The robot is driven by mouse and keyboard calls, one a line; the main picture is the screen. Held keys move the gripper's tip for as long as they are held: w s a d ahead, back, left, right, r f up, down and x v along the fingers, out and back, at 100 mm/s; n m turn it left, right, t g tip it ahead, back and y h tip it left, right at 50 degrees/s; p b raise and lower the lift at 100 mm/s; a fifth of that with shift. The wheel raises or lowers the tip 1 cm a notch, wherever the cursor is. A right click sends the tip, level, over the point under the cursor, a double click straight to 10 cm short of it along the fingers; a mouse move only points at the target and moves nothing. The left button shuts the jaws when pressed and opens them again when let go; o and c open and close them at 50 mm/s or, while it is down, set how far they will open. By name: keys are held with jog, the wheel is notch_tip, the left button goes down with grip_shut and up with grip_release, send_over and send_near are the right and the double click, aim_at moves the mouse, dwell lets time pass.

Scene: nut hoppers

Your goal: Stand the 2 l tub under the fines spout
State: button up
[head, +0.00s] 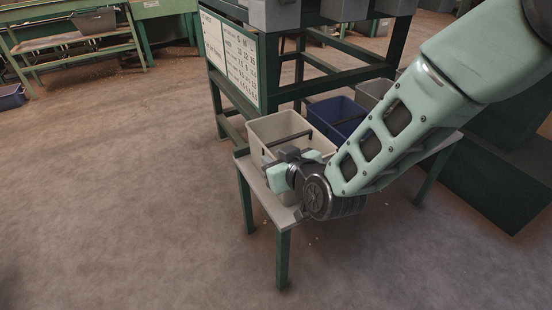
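A cream tub (264,130) with a dark bar across its open top stands on a low table under the hopper frame. A blue tub (325,112) and a grey tub (372,90) stand in a row behind it to the right. I cannot read which tub is 2 l. My gripper (287,158) is at the near side of the cream tub, close to its rim. My wrist hides the fingertips, so I cannot tell whether they touch the tub. Grey hopper bodies (274,14) show at the top edge; no spout is clearly identifiable.
The table (247,172) has green legs and little bare top. A printed board (229,55) hangs on the green frame (330,80); its text is too small to read. Green benches (75,42) stand far left. The floor at left and front is clear.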

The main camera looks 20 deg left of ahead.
jog(key=shift+s+r, duration=0.1)
jog(key=shift+r, duration=0.1)
jog(key=p+v, duration=0.3)
jog(key=v, duration=0.8)
jog(key=shift+s+d, duration=0.25)
jog(key=shift+d, duration=0.1)
jog(key=shift+r, duration=0.15)
jog(key=s+d+r+m+g+h, duration=0.1)
jog(key=s+d+r+g+h, duration=0.1)
jog(key=s+d, duration=0.3)
jog(key=s+d+r+g+h, duration=0.3)
jog(key=s+d+g+h, duration=0.1)
jog(key=d, duration=0.6)
jog(key=s+d+r+m+g+h, duration=0.1)
jog(key=s+d+r+g+h, duration=0.1)
jog(key=s+d, duration=0.4)
jog(key=shift+d+m+g+h, duration=0.3)
jog(key=shift+d+g+h, duration=0.2)
jog(key=shift+d+h, duration=0.5)
